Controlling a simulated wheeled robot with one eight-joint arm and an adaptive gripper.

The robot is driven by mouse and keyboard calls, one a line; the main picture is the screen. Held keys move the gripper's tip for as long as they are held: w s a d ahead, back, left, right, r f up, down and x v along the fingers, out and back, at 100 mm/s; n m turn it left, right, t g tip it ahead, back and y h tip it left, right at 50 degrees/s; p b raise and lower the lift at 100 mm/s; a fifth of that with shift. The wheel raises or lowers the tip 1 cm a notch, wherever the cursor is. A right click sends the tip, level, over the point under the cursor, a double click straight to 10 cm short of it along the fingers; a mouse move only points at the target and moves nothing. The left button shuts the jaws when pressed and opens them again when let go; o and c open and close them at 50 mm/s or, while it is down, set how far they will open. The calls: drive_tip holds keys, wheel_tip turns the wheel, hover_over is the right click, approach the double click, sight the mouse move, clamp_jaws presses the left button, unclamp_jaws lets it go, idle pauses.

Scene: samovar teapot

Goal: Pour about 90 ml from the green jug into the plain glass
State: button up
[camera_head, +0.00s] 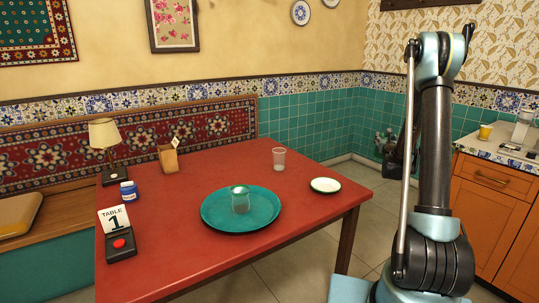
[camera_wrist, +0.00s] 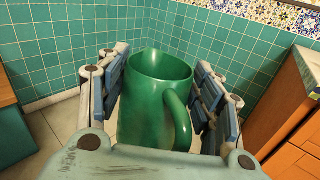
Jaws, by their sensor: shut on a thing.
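In the wrist view the green jug (camera_wrist: 150,112) stands roughly upright between the two fingers of my gripper (camera_wrist: 160,68), which is shut on it. Its handle points toward the camera and to the right. I look into its open mouth, but cannot make out the liquid level. In the head view two clear glasses are on the red table: one glass (camera_head: 240,203) on the teal tray (camera_head: 215,221), another glass (camera_head: 279,160) behind it on the bare tabletop. I cannot tell for sure which is the plain one. The jug is off the table, away from both glasses.
The red table (camera_head: 165,255) also holds a white saucer (camera_head: 325,185), lamp (camera_head: 104,135), wooden holder (camera_head: 168,158), blue jar (camera_head: 129,190) and table-number stand (camera_head: 119,235). An orange cabinet (camera_head: 493,190) is at right.

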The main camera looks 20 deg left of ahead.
drive_tip(key=shift+a, duration=0.9)
drive_tip(key=shift+a+y, duration=0.25)
drive_tip(key=shift+y, duration=0.05)
drive_tip(key=s+a+r+n+g+y, duration=0.25)
drive_tip(key=a+n+y, duration=0.2)
drive_tip(key=a, duration=0.25)
drive_tip(key=s+a+r+n+g+y, duration=0.1)
drive_tip(key=s+a+n+g+y, duration=0.15)
drive_tip(key=a+y, duration=0.4)
drive_tip(key=s+a+r+n+g+y, duration=0.2)
drive_tip(key=s+a+n+y, duration=0.15)
drive_tip(key=a, duration=0.45)
drive_tip(key=s+a+r+n+g+y, duration=0.3)
drive_tip(key=s+a+n+g, duration=0.35)
drive_tip(key=s+g, duration=0.35)
drive_tip(key=s+a+f+n+g, duration=0.1)
drive_tip(key=s+f+n+g, duration=0.1)
drive_tip(key=s, duration=0.6)
wheel_tip(320, 180, down, 3)
drive_tip(key=shift+a+r+n+g, duration=0.15)
drive_tip(key=shift+a+n+g, duration=0.25)
drive_tip(key=shift+g, duration=0.3)
drive_tip(key=shift+r+h, duration=0.1)
drive_tip(key=shift+h, duration=0.15)
